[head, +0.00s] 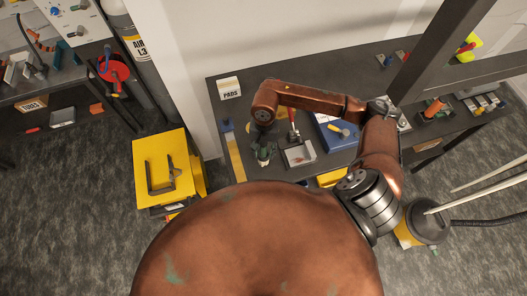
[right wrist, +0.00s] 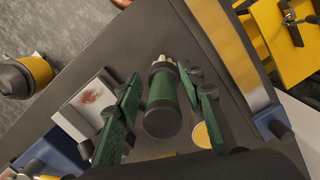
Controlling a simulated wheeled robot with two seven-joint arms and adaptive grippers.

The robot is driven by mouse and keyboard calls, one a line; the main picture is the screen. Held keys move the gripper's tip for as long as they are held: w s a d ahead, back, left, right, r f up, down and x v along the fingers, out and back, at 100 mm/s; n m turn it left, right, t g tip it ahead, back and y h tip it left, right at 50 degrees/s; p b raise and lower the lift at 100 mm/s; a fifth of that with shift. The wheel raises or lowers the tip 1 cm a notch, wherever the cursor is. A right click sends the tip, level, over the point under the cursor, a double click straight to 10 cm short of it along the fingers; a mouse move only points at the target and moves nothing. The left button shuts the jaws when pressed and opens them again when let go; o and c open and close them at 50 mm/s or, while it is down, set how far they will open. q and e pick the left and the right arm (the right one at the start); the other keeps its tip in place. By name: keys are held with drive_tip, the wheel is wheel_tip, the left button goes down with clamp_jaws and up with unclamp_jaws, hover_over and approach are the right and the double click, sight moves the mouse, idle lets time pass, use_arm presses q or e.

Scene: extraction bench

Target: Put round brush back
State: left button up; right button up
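In the right wrist view, a dark green cylinder with a pale ribbed far end (right wrist: 163,110) lies between the fingers of my right gripper (right wrist: 163,105). It looks like the round brush, but I cannot be sure. Gaps show on both sides of it, so the fingers are open around it, not closed on it. In the head view my right gripper (head: 263,153) is low over the dark bench, just left of a pale tray with red bits (head: 299,154). The brush is hard to make out there. My left gripper is not in view.
The tray also shows in the right wrist view (right wrist: 72,118). A blue case (head: 338,132) lies right of it, and a red-and-yellow tool (head: 292,133) stands behind it. A white PADS block (head: 229,88) sits at the back left. A yellow case (head: 160,165) stands left of the bench.

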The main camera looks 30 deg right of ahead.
drive_tip(key=shift+r, duration=0.1)
drive_tip(key=shift+r, duration=0.2)
drive_tip(key=r, duration=0.3)
drive_tip(key=r+b, duration=0.1)
drive_tip(key=r, duration=0.3)
drive_tip(key=w+r+b, duration=0.1)
drive_tip(key=r, duration=0.2)
drive_tip(key=shift+w+d+r, duration=0.1)
drive_tip(key=shift+d+r, duration=0.15)
drive_tip(key=shift+d, duration=0.15)
drive_tip(key=shift+r, duration=0.6)
